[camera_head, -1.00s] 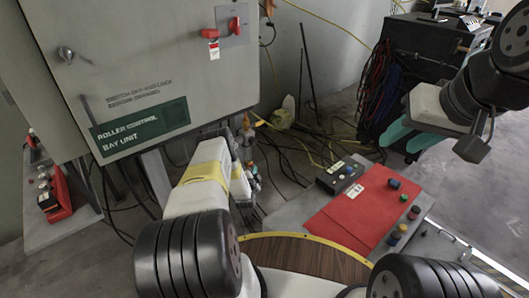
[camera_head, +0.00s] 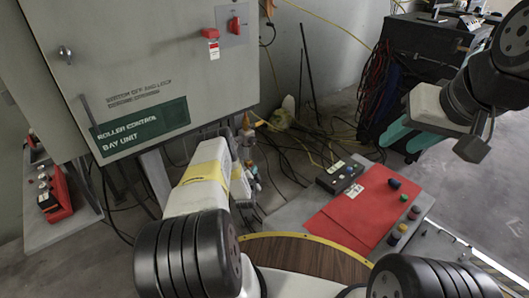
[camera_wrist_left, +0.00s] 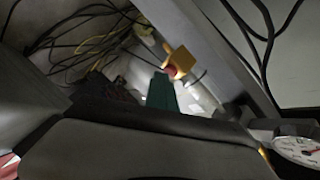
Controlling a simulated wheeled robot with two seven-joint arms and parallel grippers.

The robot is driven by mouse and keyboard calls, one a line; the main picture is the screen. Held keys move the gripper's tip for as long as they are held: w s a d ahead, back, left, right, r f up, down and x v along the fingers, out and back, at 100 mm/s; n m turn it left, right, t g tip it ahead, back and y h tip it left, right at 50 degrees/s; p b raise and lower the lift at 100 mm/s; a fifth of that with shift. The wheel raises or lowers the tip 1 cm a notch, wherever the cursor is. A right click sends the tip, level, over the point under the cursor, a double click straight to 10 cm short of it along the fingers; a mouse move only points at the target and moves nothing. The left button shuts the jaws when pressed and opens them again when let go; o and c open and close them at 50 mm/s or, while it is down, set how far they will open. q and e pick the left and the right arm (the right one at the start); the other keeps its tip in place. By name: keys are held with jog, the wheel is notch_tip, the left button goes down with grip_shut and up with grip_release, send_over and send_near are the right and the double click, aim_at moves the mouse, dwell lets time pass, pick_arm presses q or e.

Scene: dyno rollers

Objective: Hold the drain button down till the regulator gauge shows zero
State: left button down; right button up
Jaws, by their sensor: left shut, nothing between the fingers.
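In the left wrist view, a red button (camera_wrist_left: 171,72) sits on a yellow fitting (camera_wrist_left: 181,60). My left gripper (camera_wrist_left: 160,80) is shut and empty, its teal fingertips beside or against the button; I cannot tell whether it is pressed. A white round gauge (camera_wrist_left: 298,149) with red marking is cut off at the lower right; its reading is too small to tell. In the head view, my left arm hides the left gripper. Small fittings with an orange part (camera_head: 246,133) stand just beyond that arm. My right gripper (camera_head: 408,138) is open and empty, at the right.
A grey control cabinet (camera_head: 130,60) stands at the left, close to my left arm. A red panel (camera_head: 365,210) with coloured knobs lies at the lower right. Loose cables (camera_head: 290,150) cover the floor behind, beside a dark equipment case (camera_head: 430,50).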

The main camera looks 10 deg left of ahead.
pick_arm(q)
jog(key=shift+s+d, duration=0.55)
jog(key=shift+d, duration=0.1)
jog(key=shift+s+d, duration=0.8)
jog(key=shift+d, duration=0.15)
jog(key=shift+s+d, duration=0.75)
jog(key=shift+d, duration=0.2)
